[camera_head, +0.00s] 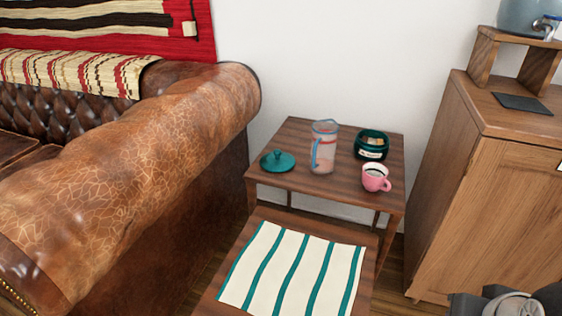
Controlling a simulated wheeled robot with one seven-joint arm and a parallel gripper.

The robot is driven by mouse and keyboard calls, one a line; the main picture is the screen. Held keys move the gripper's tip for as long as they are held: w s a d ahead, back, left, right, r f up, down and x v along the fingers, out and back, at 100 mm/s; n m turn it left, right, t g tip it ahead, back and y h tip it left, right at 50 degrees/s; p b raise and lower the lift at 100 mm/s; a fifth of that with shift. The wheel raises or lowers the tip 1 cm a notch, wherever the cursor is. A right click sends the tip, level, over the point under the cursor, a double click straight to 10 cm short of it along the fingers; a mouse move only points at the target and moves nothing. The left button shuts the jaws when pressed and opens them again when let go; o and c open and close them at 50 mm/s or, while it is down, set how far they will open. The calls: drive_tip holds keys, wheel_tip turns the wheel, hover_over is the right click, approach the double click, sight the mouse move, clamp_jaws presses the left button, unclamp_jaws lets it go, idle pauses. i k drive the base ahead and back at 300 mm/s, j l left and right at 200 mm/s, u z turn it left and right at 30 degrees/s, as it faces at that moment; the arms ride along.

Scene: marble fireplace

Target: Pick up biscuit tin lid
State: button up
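The biscuit tin lid (278,162) is teal and round with a small knob on top. It lies knob-up near the left edge of the wooden side table (300,131). The open teal tin (371,153), with a pale label and something light brown inside, stands at the table's back right, apart from the lid. Grey and black parts at the bottom right corner look like part of my own arm. My gripper's fingers do not show in this view.
A clear jug (324,150) stands just right of the lid. A pink mug (375,178) with dark drink stands at front right. A lower table with a striped cloth (290,270) is in front. A leather sofa (140,170) flanks the left, a wooden cabinet (490,190) the right.

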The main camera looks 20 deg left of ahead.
sight(276, 160)
drive_tip(key=j+u, duration=0.15)
drive_tip(key=j, duration=0.35)
drive_tip(key=i+j+u, duration=0.15)
drive_tip(key=j, duration=0.35)
drive_tip(key=j+u, duration=0.2)
drive_tip(key=j, duration=0.3)
